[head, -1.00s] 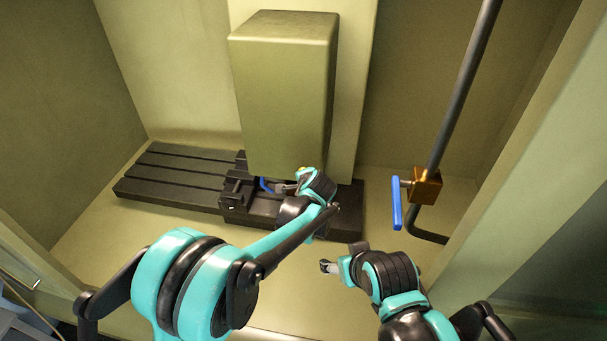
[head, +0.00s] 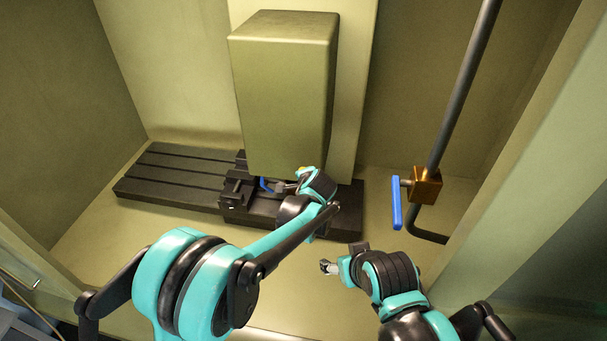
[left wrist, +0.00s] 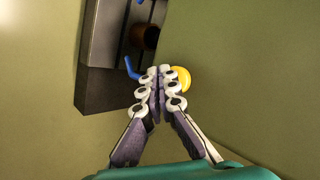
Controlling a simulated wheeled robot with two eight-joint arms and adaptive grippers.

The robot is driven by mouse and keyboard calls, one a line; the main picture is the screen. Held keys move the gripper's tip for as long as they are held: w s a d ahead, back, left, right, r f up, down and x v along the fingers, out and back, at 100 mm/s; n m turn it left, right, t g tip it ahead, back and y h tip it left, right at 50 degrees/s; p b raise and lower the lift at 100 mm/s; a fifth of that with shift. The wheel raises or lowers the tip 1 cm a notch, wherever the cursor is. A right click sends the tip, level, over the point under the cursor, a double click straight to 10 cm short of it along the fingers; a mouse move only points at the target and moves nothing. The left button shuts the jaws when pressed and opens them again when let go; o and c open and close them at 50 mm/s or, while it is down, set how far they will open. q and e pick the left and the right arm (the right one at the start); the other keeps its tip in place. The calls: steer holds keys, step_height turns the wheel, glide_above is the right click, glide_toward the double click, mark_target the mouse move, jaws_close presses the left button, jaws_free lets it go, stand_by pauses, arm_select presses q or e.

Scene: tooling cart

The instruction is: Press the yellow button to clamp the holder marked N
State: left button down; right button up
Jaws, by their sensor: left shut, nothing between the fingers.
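The yellow button (left wrist: 184,78) sits on the olive housing (left wrist: 240,60) in the left wrist view, partly hidden behind my left gripper's fingertips. A small yellow spot of it shows above my left wrist in the head view (head: 301,169). My left gripper (left wrist: 158,78) is shut and empty, its tips overlapping the button's left edge in the picture; I cannot tell whether they touch it. In the head view my left gripper (head: 283,188) is below the housing. My right gripper (head: 326,267) is in front of the bed, too small to read. No N mark is legible.
A black slotted bed (head: 170,180) carries a black vise (head: 236,195). A blue lever (left wrist: 131,68) and a brown round part (left wrist: 148,38) are beside my left fingers. A blue-handled valve (head: 427,186) on a pipe stands right. The floor between is clear.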

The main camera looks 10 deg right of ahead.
arm_select(q)
steer(key=shift+w+d, duration=0.1)
steer(key=shift+w, duration=0.2)
steer(key=shift+w+d, duration=0.2)
steer(key=shift+w, duration=0.2)
stand_by(0.8)
steer(key=shift+s, duration=0.1)
steer(key=shift+s+a+b, duration=0.35)
steer(key=shift+s+b, duration=0.05)
steer(key=shift+s, duration=0.3)
steer(key=s, duration=0.1)
steer(key=s+a, duration=0.1)
steer(key=s, duration=0.1)
steer(key=s+a, duration=0.1)
steer(key=shift+s+b, duration=0.3)
steer(key=shift+b, duration=0.05)
stand_by(0.7)
